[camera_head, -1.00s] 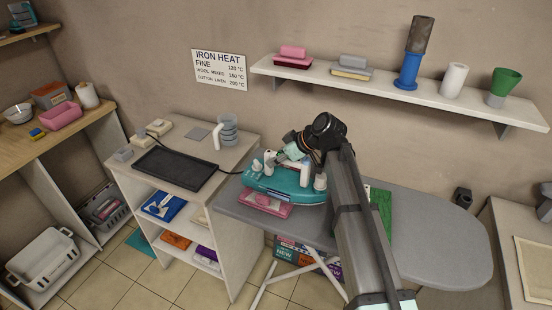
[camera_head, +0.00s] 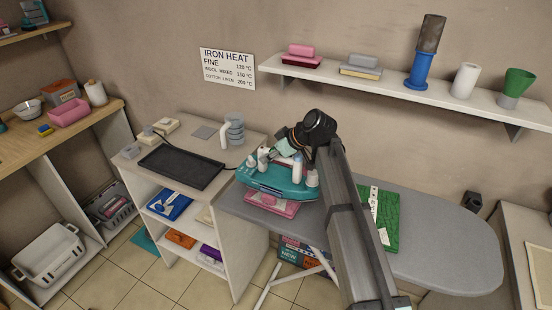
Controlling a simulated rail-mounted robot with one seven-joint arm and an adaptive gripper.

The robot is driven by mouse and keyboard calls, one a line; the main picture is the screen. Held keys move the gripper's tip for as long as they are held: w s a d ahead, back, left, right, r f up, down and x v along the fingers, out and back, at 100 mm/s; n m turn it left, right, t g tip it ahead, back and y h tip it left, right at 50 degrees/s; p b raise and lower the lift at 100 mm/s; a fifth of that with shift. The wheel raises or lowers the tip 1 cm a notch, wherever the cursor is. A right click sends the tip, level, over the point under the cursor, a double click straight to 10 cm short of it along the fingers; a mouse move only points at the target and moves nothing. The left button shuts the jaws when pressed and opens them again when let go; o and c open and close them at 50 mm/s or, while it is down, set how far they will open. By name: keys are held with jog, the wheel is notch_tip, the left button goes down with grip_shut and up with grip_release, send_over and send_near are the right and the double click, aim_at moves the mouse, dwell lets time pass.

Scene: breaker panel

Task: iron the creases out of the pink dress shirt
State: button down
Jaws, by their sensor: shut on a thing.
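The pink dress shirt (camera_head: 272,205) lies folded at the left end of the grey ironing board (camera_head: 440,243).
A green item (camera_head: 385,222) lies on the board behind my arm. A shelf (camera_head: 400,90) runs along the wall. The board's right end is clear.

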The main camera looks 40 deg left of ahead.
aim_at(283, 161)
jog(key=shift+s+a+r+b, duration=0.15)
jog(key=shift+s+a, duration=0.2)
jog(key=shift+a, duration=0.65)
jog(key=shift+s+a+f+b, duration=0.1)
jog(key=shift+s+a+b, duration=0.15)
jog(key=shift+a, duration=0.7)
jog(key=shift+s+a+r+b, duration=0.1)
jog(key=shift+s+a, duration=0.3)
jog(key=shift+a, duration=0.6)
jog(key=shift+d, duration=0.1)
jog(key=shift+w+d+f+b, duration=0.1)
jog(key=shift+w+d+b, duration=0.3)
jog(key=shift+d, duration=1.35)
jog(key=shift+w+d+f+b, duration=0.15)
jog(key=shift+w+d, duration=0.55)
jog(key=shift+d, duration=1.1)
jog(key=shift+w+d+f+b, duration=0.15)
jog(key=shift+w+d, duration=0.4)
jog(key=shift+d, duration=1.2)
